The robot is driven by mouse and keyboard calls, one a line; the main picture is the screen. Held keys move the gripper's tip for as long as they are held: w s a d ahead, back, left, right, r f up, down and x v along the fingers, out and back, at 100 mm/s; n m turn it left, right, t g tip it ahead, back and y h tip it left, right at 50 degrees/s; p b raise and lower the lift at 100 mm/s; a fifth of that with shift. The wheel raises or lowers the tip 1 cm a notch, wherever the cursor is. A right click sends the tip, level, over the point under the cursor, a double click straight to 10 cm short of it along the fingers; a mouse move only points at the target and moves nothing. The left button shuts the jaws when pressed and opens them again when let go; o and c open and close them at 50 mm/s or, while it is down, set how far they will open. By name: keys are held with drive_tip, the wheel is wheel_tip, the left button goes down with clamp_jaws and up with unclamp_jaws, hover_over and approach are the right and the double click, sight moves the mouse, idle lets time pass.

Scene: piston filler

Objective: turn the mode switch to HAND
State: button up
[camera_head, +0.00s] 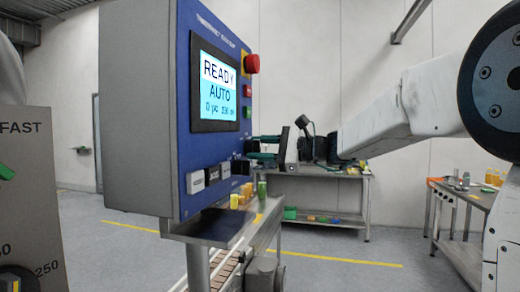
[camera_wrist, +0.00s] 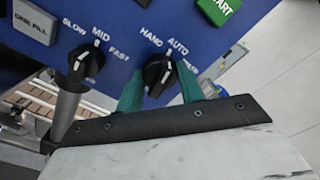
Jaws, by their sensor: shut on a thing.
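The mode switch (camera_wrist: 158,74) is a black knob on the blue control panel (camera_wrist: 115,22), with HAND at its upper left and AUTO at its upper right in the wrist view. Its white mark appears to point toward AUTO. My gripper (camera_wrist: 160,80) has one green finger on each side of the knob and is shut on it. In the head view my gripper (camera_head: 256,150) reaches the panel's right edge from the right, and the switch is not clearly seen there. The screen (camera_head: 218,88) reads READY and AUTO.
A speed knob (camera_wrist: 86,62) marked SLOW, MID, FAST sits left of the mode switch. A green START button (camera_wrist: 220,8) is at the upper right. A red stop button (camera_head: 252,64) stands out from the panel's side. A workbench (camera_head: 330,172) stands behind.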

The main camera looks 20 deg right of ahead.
drive_tip(key=n, duration=0.6)
drive_tip(key=shift+f+n, duration=0.1)
drive_tip(key=shift+n, duration=0.2)
idle(0.4)
drive_tip(key=o, duration=1)
drive_tip(key=v, duration=0.8)
